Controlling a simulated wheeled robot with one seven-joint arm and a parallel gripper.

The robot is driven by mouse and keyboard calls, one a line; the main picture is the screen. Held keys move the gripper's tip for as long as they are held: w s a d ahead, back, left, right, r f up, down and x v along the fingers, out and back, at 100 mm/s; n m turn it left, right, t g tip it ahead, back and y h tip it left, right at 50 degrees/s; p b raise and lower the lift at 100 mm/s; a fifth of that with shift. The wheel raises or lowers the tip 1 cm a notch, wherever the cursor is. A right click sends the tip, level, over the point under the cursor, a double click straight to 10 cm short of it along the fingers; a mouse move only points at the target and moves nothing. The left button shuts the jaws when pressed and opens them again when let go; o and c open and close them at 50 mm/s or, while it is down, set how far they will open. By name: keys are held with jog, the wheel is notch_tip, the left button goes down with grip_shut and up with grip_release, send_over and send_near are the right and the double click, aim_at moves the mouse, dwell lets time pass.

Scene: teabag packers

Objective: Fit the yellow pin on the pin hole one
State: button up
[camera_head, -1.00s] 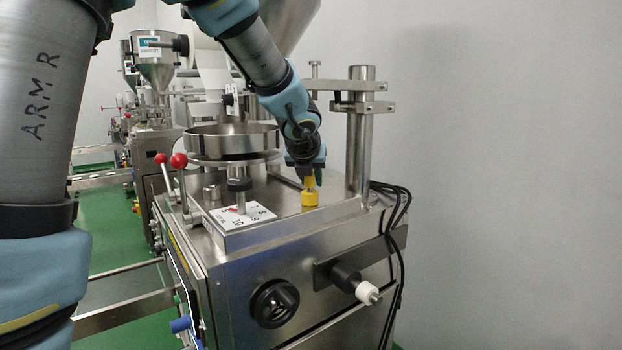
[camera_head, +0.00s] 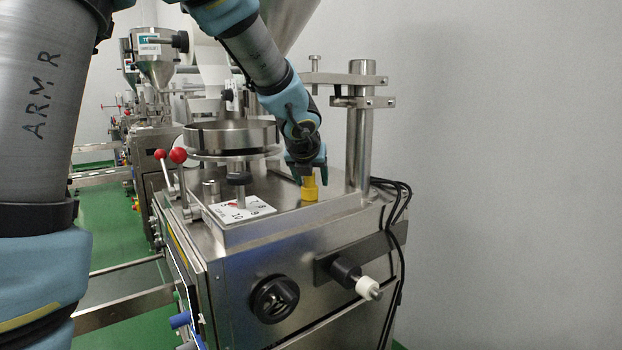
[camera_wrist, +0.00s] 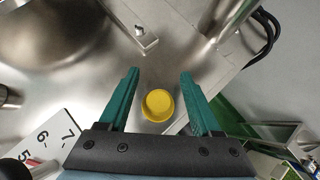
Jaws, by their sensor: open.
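The yellow pin (camera_head: 309,181) stands upright on the machine's flat steel top, seated on a wider yellow collar (camera_head: 311,195) with no gap visible between them. In the wrist view the pin's round yellow top (camera_wrist: 158,104) shows, with the collar's rim just around it. My gripper (camera_head: 310,177) is open above and around the pin. In the wrist view, its two teal fingers (camera_wrist: 160,72) stand on either side of the pin, with clear space on both sides. The hole itself is hidden beneath the pin.
A round steel pan (camera_head: 232,140) and a white numbered plate (camera_head: 241,209) lie left of the pin. A steel post with clamps (camera_head: 360,130) rises close behind on the right. Black cables (camera_head: 398,215) hang at the machine's right edge.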

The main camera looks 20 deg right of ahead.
jog(key=p+v, duration=0.3)
jog(key=v, duration=0.7)
jog(key=shift+s+a+r, duration=0.2)
jog(key=shift+s+r, duration=0.05)
jog(key=shift+s, duration=0.05)
